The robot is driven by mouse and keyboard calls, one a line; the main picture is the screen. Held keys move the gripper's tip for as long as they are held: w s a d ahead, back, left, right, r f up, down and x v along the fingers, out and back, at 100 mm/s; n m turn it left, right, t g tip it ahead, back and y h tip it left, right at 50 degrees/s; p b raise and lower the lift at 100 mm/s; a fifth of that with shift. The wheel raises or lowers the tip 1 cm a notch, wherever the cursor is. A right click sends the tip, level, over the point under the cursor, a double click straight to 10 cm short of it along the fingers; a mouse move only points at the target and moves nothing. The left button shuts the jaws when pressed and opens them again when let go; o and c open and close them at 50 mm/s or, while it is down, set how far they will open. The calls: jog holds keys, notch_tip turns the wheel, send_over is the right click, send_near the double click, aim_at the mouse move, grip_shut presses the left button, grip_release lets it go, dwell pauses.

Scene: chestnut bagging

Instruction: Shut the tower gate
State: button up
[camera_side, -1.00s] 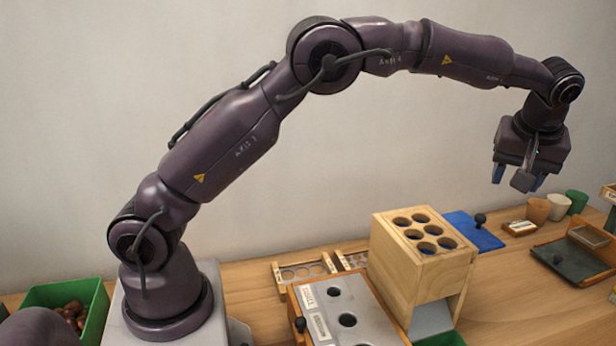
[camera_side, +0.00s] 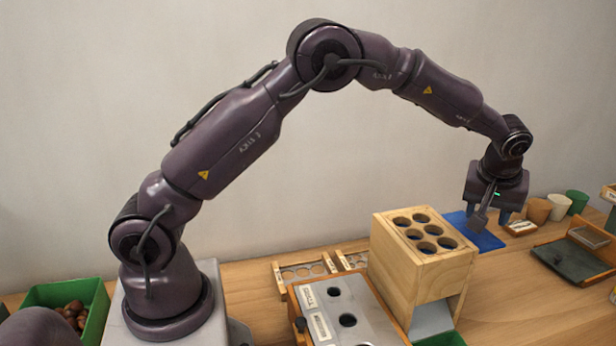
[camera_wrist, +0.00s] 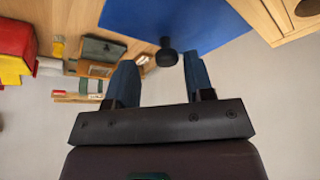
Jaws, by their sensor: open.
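The wooden tower (camera_side: 412,268) stands on the table with several round holes in its top. Its blue gate plate (camera_side: 486,240) sticks out from the tower's far right side, lying flat. The plate also shows in the wrist view (camera_wrist: 190,22), with a black knob (camera_wrist: 167,52) standing on it. My gripper (camera_side: 488,213) is open above the plate. In the wrist view the knob appears between the two spread fingertips of my gripper (camera_wrist: 160,62), with gaps on both sides. My gripper hides the knob in the side view.
Several cups (camera_side: 538,210) stand right of my gripper. A dark green tray (camera_side: 568,262) lies at the right. Table between tower and tray is clear.

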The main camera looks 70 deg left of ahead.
jog(key=w, duration=0.5)
jog(key=v, duration=1.3)
jog(key=s+a+m+h, duration=0.1)
jog(key=s+m, duration=0.2)
jog(key=s, duration=0.8)
jog(key=s+a+m+h, duration=0.1)
jog(key=s+m, duration=0.2)
jog(key=s, duration=0.9)
jog(key=s+a+f+m+t+h, duration=0.1)
jog(key=s+m, duration=0.2)
jog(key=s, duration=0.9)
jog(key=shift+a, duration=0.3)
jog(key=shift+w+f, duration=0.1)
